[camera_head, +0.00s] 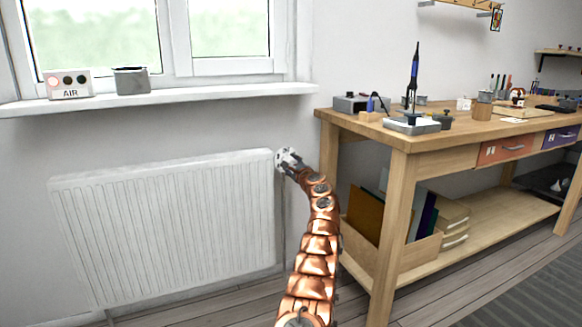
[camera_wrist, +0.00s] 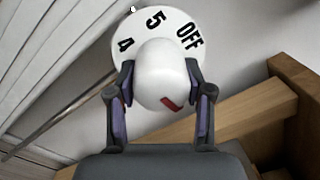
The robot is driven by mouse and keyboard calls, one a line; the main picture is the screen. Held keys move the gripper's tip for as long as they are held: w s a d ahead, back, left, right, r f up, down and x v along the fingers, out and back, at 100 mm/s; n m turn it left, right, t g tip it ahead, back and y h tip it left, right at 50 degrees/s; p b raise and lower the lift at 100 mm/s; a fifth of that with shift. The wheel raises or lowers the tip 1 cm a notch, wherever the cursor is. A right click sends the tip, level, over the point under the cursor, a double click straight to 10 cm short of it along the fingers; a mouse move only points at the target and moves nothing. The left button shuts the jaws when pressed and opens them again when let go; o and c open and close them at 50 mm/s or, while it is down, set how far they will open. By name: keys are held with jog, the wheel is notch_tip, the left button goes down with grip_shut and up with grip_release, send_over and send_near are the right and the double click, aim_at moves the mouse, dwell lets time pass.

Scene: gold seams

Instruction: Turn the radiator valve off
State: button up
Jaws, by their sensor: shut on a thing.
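The radiator valve is a white round knob (camera_wrist: 160,62) in front of a white dial (camera_wrist: 180,22) marked 4, 5 and OFF in black. OFF is at the upper right of the dial, and 5 is near the top. A red mark (camera_wrist: 172,103) shows on the knob's lower right side. My gripper (camera_wrist: 155,78) is shut on the knob, one dark finger on each side. In the head view my gripper (camera_head: 288,160) is at the upper right corner of the white radiator (camera_head: 160,225). The valve is too small to read there, and the lower dial is hidden behind the knob.
A wooden workbench (camera_head: 400,140) stands close to the right of my arm, with a box of boards (camera_head: 400,255) on its lower shelf.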

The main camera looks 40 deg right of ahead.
jog(key=n+p, duration=0.1)
jog(key=n, duration=0.4)
jog(key=shift+r, duration=0.15)
jog(key=n+p, duration=0.1)
jog(key=n, duration=0.2)
jog(key=shift+n+y, duration=0.3)
jog(key=shift+n, duration=0.1)
jog(key=n+p, duration=0.1)
jog(key=n, duration=0.3)
jog(key=shift+n, duration=0.3)
jog(key=shift+r+n+p, duration=0.1)
jog(key=shift+n+p, duration=0.35)
jog(key=shift+n, duration=1.55)
jog(key=o, duration=1.2)
jog(key=shift+c, duration=0.2)
